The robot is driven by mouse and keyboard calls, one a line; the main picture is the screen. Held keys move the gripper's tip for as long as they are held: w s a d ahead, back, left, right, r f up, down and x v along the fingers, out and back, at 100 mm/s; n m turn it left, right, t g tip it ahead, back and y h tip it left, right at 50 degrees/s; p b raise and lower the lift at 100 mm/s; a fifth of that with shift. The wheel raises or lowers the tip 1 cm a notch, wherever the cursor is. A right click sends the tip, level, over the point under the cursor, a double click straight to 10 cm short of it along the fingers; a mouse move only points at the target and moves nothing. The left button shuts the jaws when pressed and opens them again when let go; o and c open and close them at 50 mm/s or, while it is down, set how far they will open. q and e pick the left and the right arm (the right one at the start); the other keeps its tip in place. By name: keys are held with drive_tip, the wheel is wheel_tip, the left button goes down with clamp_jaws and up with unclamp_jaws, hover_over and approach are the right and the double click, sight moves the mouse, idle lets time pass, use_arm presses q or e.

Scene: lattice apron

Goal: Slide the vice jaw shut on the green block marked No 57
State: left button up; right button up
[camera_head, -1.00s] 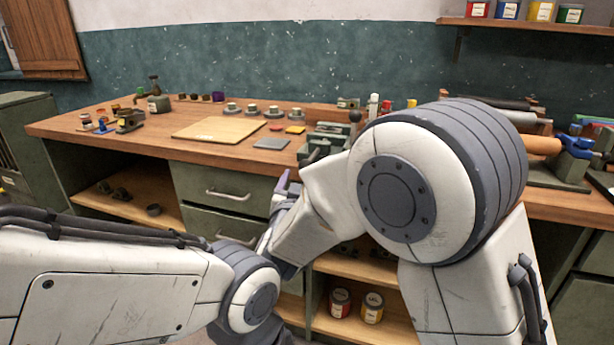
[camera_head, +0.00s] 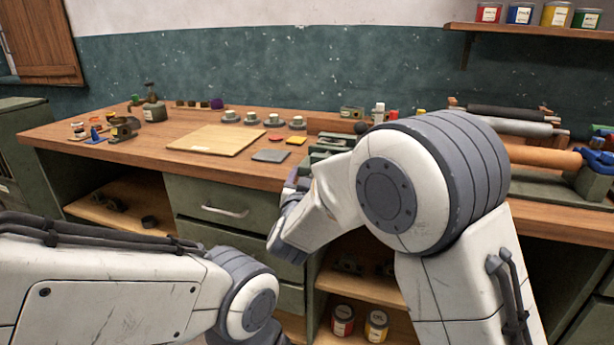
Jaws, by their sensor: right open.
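The grey-green vice (camera_head: 326,148) stands on the wooden bench, right of the middle, and my right arm hides much of it. A small green block with a pale label (camera_head: 352,112) sits behind the vice; its marking is too small to read, so I cannot tell whether it is No 57. My right gripper (camera_head: 292,179) is at the bench's front edge, just left of and in front of the vice. Only a purple-tipped finger shows past my wrist; it is open and nothing is seen in it. My left arm enters at lower left; its gripper is out of view.
A wooden board (camera_head: 217,138) and a grey plate (camera_head: 270,155) lie left of the vice, with several round grey-green pieces behind. A roller with an orange-brown barrel (camera_head: 545,158) stands at right. Drawers and open shelves lie below the bench top (camera_head: 150,158).

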drive_tip(key=shift+d, duration=0.1)
clamp_jaws()
idle(1.2)
